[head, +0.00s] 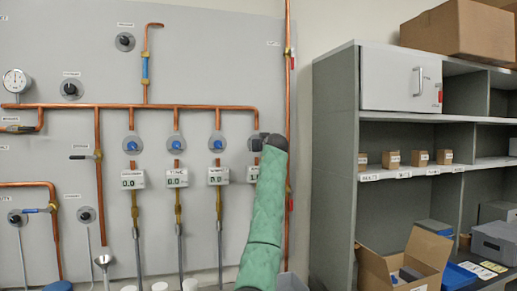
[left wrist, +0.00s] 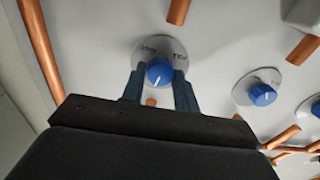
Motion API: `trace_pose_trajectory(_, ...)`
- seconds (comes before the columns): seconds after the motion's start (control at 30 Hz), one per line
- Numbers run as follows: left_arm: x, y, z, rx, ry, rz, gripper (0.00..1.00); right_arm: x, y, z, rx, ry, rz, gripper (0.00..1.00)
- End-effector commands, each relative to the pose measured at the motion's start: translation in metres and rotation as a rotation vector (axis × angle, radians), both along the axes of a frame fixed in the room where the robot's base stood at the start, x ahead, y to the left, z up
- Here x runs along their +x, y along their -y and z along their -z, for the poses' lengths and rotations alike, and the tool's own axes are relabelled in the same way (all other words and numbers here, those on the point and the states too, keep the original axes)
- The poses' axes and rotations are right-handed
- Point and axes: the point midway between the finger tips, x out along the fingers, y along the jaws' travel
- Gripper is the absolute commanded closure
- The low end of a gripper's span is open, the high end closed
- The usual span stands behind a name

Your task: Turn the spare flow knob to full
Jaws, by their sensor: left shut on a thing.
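The rightmost blue flow knob in its row is hidden behind my left gripper in the head view. In the left wrist view this blue knob (left wrist: 160,71) sits on a round grey plate with small lettering on both sides, too small to read surely. A white line on the knob points down in that picture. My left gripper (left wrist: 160,88) has its dark fingers on either side of the knob, shut on it. In the head view the left gripper (head: 259,142) is at the wall panel, its green-sleeved arm rising from below. My right gripper is not in view.
Three other blue knobs, at left (head: 132,145), middle (head: 175,143) and right (head: 217,143), have displays reading 0.0 below them. A fourth display (head: 252,174) is partly covered by my arm. A vertical copper pipe (head: 288,70) runs close to the right. Grey shelves (head: 337,160) stand further right.

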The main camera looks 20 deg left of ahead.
Motion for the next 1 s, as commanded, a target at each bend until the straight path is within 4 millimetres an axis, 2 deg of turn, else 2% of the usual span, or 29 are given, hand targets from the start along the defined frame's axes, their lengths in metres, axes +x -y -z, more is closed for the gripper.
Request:
trace_pose_trajectory(0.03, 0.001, 0.001, 0.005, -0.033, 0.017, 0.000, 0.92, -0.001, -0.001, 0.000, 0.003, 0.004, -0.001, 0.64)
trace_pose_trajectory(0.43, 0.000, 0.000, 0.005, -0.338, 0.222, 0.000, 0.92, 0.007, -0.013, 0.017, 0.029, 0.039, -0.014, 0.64)
trace_pose_trajectory(1.0, 0.000, 0.000, 0.004, -0.787, 0.526, -0.001, 0.92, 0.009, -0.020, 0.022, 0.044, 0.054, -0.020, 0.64)
